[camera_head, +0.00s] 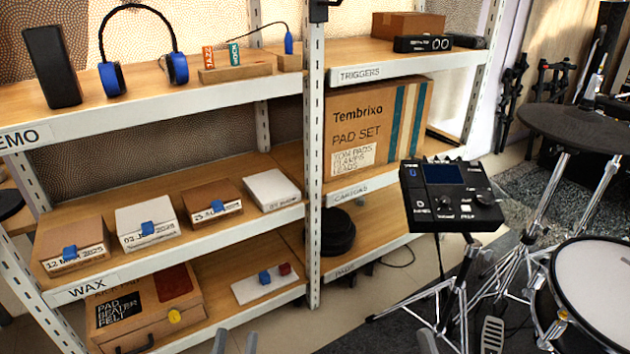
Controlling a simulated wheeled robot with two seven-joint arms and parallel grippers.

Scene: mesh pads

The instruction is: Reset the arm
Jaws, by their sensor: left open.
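The two grey fingertips of my left gripper (236,343) show at the bottom edge, left of the middle. They stand apart with nothing between them, so the gripper is open and empty. They are in front of the lower shelf and touch nothing that I can see. The rest of the left arm is out of the frame. A small grey tip at the bottom edge, right of the middle, may be part of my right gripper, but too little shows to tell its state.
A white-framed shelf rack (315,160) fills the left and middle. Its middle shelf holds several small boxes with blue tabs, including a white box (149,222). A Tembrixo carton (375,130) stands at right. A drum module (450,195) and drum pads on chrome stands (600,290) fill the right.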

